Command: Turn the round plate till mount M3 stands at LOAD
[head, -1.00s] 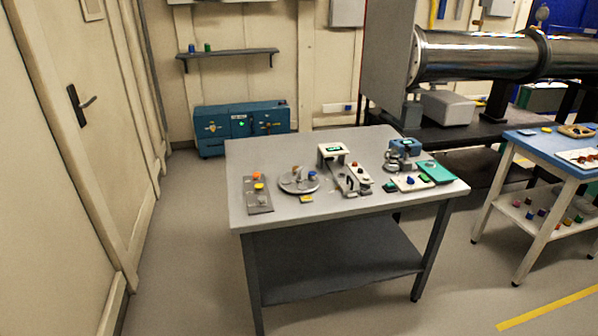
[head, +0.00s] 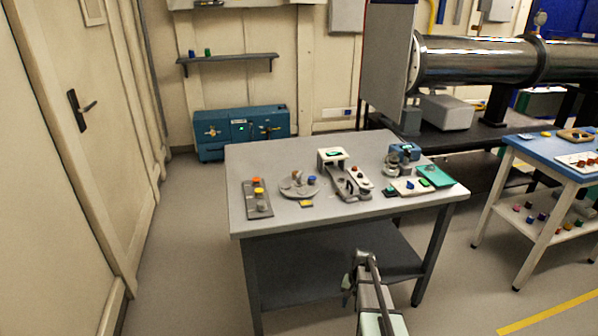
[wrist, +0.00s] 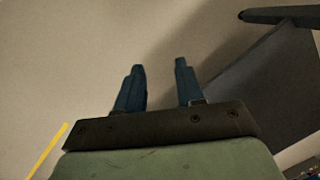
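The round plate (head: 291,190) is a grey disc lying on the grey table, left of the table's middle. Several small mounts stand on it, among them a blue one (head: 312,180) at its right; their labels are too small to read. A small yellow tag (head: 306,204) lies at the plate's front edge; I cannot read whether it says LOAD. My gripper (head: 363,257) is in front of the table, below the tabletop's front edge and well apart from the plate. In the wrist view my gripper (wrist: 159,80) has its two fingers apart, with nothing between them but floor.
A grey block with orange and yellow knobs (head: 257,207) lies left of the plate. A grey device with a raised head (head: 333,156) stands right of it. The table's front edge (head: 350,212) lies between my gripper and the plate.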

